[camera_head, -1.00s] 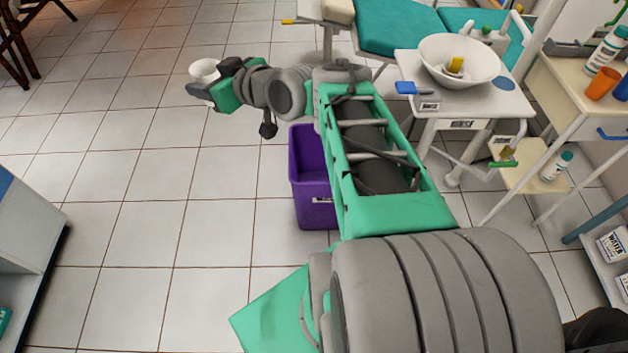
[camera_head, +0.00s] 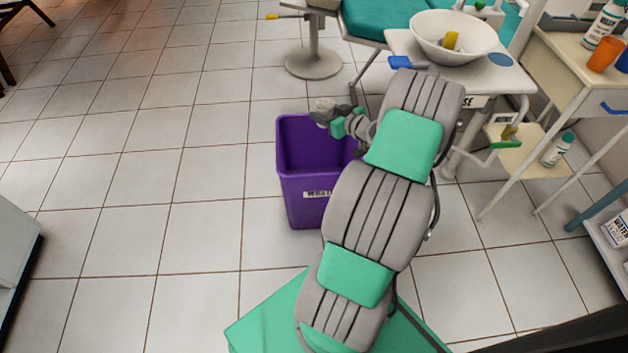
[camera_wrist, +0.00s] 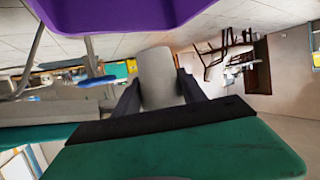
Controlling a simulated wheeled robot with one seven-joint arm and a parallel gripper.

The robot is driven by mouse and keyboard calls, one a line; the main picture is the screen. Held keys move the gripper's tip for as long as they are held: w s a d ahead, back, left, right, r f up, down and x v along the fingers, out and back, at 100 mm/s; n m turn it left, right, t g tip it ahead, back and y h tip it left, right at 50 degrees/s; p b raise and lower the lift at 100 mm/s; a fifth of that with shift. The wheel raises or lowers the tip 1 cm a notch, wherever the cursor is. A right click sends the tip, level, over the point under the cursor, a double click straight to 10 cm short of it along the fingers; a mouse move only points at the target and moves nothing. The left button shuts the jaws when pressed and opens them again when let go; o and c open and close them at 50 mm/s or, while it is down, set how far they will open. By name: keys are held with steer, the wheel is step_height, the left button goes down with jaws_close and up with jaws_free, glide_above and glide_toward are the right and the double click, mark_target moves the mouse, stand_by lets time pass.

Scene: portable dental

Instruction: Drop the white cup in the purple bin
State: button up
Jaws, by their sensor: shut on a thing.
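The white cup (camera_wrist: 158,78) is between the two dark fingers of my gripper (camera_wrist: 157,88) in the wrist view, and the fingers are shut on it. In the head view my gripper (camera_head: 323,110) is over the back part of the purple bin (camera_head: 302,185), near its rim. The cup is hard to make out there. The bin stands upright on the floor with its open top showing, and my arm covers its right side. The wrist view is turned upside down, and the bin (camera_wrist: 115,14) fills its top edge, close to the cup but apart from it.
A dental unit with a white bowl (camera_head: 455,35) stands behind my arm at the right. A cream trolley (camera_head: 560,85) with bottles and an orange cup is further right. The teal dental chair (camera_head: 375,20) is at the back. The tiled floor left of the bin is clear.

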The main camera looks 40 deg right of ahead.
step_height(320, 180, down, 6)
steer(key=b, duration=0.3)
steer(key=shift+r, duration=0.1)
steer(key=o, duration=1.4)
steer(key=p+v, duration=0.2)
steer(key=v, duration=0.5)
steer(key=shift+s+r, duration=0.2)
steer(key=shift+s, duration=0.15)
